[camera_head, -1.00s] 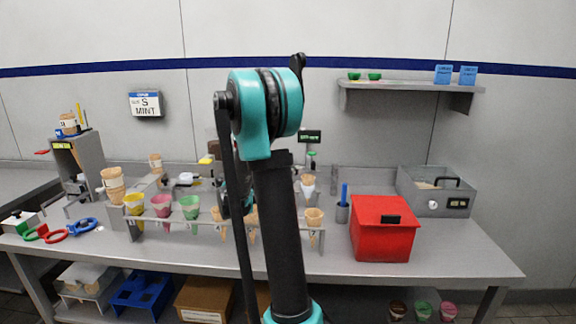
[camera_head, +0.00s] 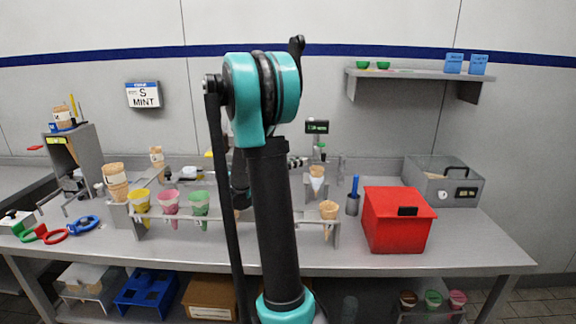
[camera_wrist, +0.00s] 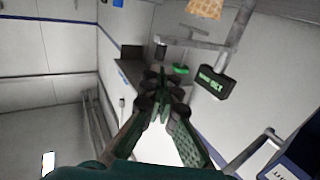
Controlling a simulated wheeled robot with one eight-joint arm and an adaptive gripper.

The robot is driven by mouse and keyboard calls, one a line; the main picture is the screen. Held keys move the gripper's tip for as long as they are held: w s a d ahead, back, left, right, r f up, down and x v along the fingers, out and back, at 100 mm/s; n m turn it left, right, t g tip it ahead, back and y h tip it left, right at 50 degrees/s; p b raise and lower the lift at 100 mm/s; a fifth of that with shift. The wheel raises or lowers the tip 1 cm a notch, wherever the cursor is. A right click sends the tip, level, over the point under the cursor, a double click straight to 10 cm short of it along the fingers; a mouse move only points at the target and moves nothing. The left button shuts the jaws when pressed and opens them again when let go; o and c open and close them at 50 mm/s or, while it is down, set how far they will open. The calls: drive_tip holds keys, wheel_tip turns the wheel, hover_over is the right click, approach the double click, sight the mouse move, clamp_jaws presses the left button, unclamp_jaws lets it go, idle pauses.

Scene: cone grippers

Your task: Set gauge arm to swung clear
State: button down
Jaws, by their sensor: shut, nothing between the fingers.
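My gripper (camera_wrist: 160,85) is shut and empty in the wrist view, its fingertips together. In the head view my own arm hides most of it; only a small part (camera_head: 298,162) seems to show right of the arm. A dark box with a green-lit display (camera_wrist: 214,83) hangs on a grey bar (camera_wrist: 240,25) right of the fingertips in the wrist view. What seems the same display (camera_head: 317,127) stands on a post at the back of the bench. I cannot tell which part is the gauge arm or how it is set. No contact with the gripper shows.
A cone rack (camera_head: 270,218) with several cones runs along the bench front. A red box (camera_head: 397,222) and a grey bin (camera_head: 440,185) stand right. A dispenser (camera_head: 75,160) is at the left. A shelf (camera_head: 420,73) is on the back wall.

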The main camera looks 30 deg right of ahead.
sight(323, 159)
drive_tip(key=d, duration=0.6)
drive_tip(key=shift+d, duration=0.3)
drive_tip(key=shift+s+d+n+t, duration=0.4)
drive_tip(key=shift+s+d+t, duration=0.05)
drive_tip(key=shift+d+t, duration=0.2)
drive_tip(key=shift+s+d+n+t, duration=0.4)
drive_tip(key=shift+s+d+t, duration=0.05)
drive_tip(key=shift+d+t, duration=0.2)
drive_tip(key=s+d+n+t, duration=0.1)
drive_tip(key=s+d+t, duration=0.1)
drive_tip(key=d, duration=1)
drive_tip(key=w+d, duration=0.6)
drive_tip(key=d, duration=0.5)
drive_tip(key=shift+w+d+n+y, duration=0.3)
drive_tip(key=shift+w, duration=0.05)
